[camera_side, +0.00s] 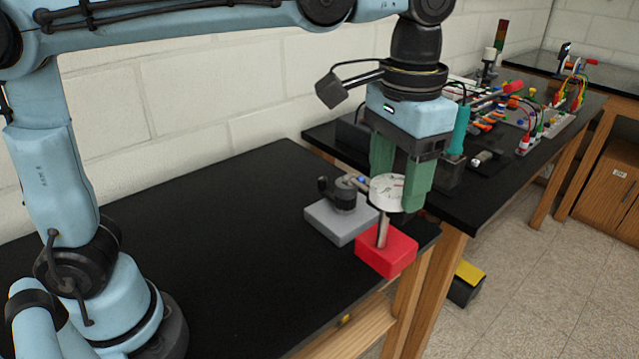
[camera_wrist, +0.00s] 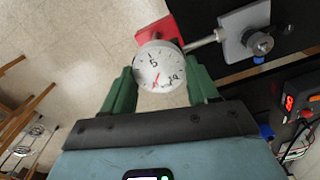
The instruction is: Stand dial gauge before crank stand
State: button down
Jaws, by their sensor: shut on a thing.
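The dial gauge has a round white dial (camera_wrist: 158,67), a flat metal post and a red block base (camera_side: 386,251). My gripper (camera_side: 397,188) has green fingers, shut on the dial from both sides; they also show in the wrist view (camera_wrist: 160,88). The gauge hangs nearly upright by the table's right corner. Whether its base touches the table is unclear. The crank stand, a grey block (camera_side: 341,221) with a dark crank, is just left of and behind the red base. In the wrist view the crank stand (camera_wrist: 240,30) is right of the dial, with a metal rod between them.
The black table (camera_side: 220,240) is bare to the left. In the wrist view, floor (camera_wrist: 90,45) shows beneath the gauge, close to the table edge. A second bench (camera_side: 455,205) behind carries a teal cylinder (camera_side: 460,130) and several colourful parts. A yellow-topped box (camera_side: 467,280) stands on the floor.

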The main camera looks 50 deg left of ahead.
jog(key=w+a+f, duration=0.8)
jog(key=w+f, duration=0.3)
jog(key=f, duration=0.1)
jog(key=shift+w+a, duration=0.15)
jog(key=shift+a, duration=0.15)
jog(key=shift+f, duration=0.25)
jog(key=shift+c, duration=1.5)
grip_release()
